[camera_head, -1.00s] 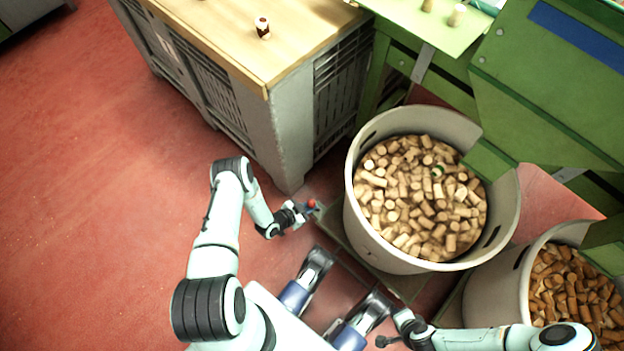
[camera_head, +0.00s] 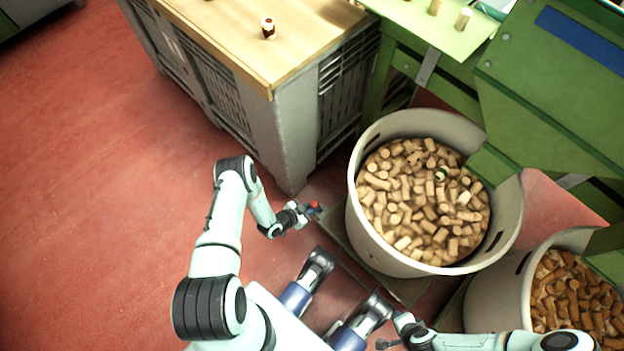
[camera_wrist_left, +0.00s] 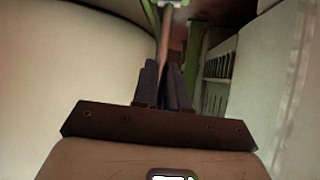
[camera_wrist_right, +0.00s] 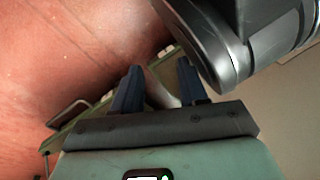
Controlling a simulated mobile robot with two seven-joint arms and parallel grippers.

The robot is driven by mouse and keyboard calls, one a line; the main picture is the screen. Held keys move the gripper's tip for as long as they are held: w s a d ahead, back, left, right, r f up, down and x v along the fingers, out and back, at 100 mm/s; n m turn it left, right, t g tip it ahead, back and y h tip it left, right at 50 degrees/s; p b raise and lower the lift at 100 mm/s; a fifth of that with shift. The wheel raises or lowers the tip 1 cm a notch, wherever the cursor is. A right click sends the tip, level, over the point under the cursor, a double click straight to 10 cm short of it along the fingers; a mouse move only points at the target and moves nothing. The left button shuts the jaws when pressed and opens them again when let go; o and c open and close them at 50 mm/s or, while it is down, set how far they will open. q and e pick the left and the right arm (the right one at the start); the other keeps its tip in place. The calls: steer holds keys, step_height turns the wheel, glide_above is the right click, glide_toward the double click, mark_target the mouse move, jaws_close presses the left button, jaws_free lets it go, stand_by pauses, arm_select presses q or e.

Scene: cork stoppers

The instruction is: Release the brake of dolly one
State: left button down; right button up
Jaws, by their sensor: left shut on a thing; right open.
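My left gripper (camera_head: 308,211) is low beside the large pale tub (camera_head: 362,215), at the corner of the green dolly (camera_head: 408,288) under it. It is shut on the brake lever; the lever's red knob (camera_head: 315,205) shows at the fingertips. In the left wrist view, the fingers (camera_wrist_left: 164,85) close around the thin reddish lever shaft (camera_wrist_left: 166,42). My right gripper (camera_head: 386,343) is low at the bottom of the head view; in the right wrist view, its fingers (camera_wrist_right: 158,85) are apart, with a greenish frame edge behind them.
The tub is full of light corks. A second tub (camera_head: 490,300) with browner corks stands at the lower right. A grey crate with a wooden top (camera_head: 265,60) stands behind my left gripper. A green machine (camera_head: 545,90) overhangs the tubs. Red floor at left is clear.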

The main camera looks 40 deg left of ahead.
arm_select(q)
steer(key=shift+w+d+r, duration=0.3)
steer(key=shift+d, duration=0.1)
steer(key=c, duration=0.8)
jaws_free()
steer(key=shift+c, duration=0.2)
steer(key=shift+o, duration=0.2)
steer(key=shift+s+a, duration=0.1)
steer(key=shift+f, duration=0.1)
steer(key=shift+s+a, duration=0.1)
steer(key=p+v, duration=0.4)
steer(key=v, duration=0.9)
arm_select(e)
step_height(320, 180, up, 6)
steer(key=a, duration=0.2)
steer(key=shift+w+a+t+y, duration=0.2)
steer(key=shift+w+t+y, duration=0.1)
steer(key=shift+w, duration=0.1)
arm_select(q)
steer(key=shift+s, duration=0.1)
arm_select(e)
steer(key=shift+r, duration=0.1)
